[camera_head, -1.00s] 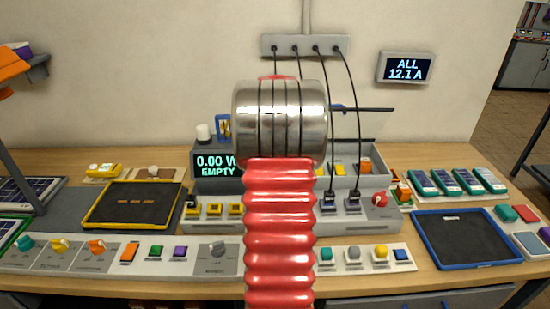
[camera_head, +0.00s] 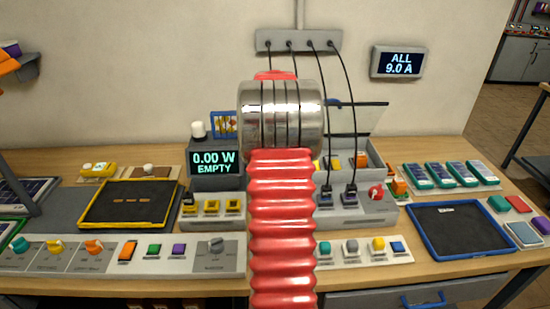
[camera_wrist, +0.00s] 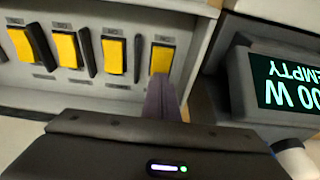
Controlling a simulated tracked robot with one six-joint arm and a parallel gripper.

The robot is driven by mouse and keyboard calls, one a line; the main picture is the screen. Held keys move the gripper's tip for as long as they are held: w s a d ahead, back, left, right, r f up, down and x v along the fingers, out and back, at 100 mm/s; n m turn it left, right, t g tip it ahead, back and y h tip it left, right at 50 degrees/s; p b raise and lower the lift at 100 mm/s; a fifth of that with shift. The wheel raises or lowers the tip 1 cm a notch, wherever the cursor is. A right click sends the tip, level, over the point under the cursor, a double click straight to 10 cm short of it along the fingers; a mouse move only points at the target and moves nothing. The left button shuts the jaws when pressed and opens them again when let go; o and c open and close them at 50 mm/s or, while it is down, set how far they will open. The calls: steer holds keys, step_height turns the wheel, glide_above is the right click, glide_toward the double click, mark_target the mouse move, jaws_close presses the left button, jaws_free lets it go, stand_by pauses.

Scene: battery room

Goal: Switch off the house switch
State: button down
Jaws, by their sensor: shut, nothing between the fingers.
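In the wrist view, which is upside down, several yellow rocker switches sit in a row in a pale panel (camera_wrist: 135,80). Their small labels are too blurred to read, so I cannot tell which is the house switch. My gripper (camera_wrist: 163,97) is shut and empty. Its tips are at the lower edge of the rightmost yellow switch (camera_wrist: 163,57) and cover part of it; I cannot tell if they touch. In the head view my red arm hides my gripper. The wall display (camera_head: 398,62) reads "ALL 9.0 A".
A display (camera_head: 215,162) reading "0.00 W EMPTY" stands close beside the panel and also shows in the wrist view (camera_wrist: 287,82). A yellow-rimmed tray (camera_head: 88,222) and a blue-rimmed tray (camera_head: 415,241) lie on the bench. Black cables hang from a wall bar (camera_head: 298,41).

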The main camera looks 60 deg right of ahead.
steer(key=shift+s+a+f, duration=0.15)
steer(key=shift+a+f, duration=0.05)
steer(key=shift+f, duration=0.5)
steer(key=shift+s+a, duration=0.35)
steer(key=shift+a, duration=0.2)
steer(key=shift+r, duration=0.1)
steer(key=d+v, duration=0.1)
steer(key=v, duration=1.3)
steer(key=shift+w+r, duration=0.15)
steer(key=shift+r, duration=0.3)
steer(key=shift+a, duration=0.15)
steer(key=shift+s+a+r+t+h, duration=0.15)
steer(key=shift+s+t+h, duration=0.15)
steer(key=shift+h, duration=0.2)
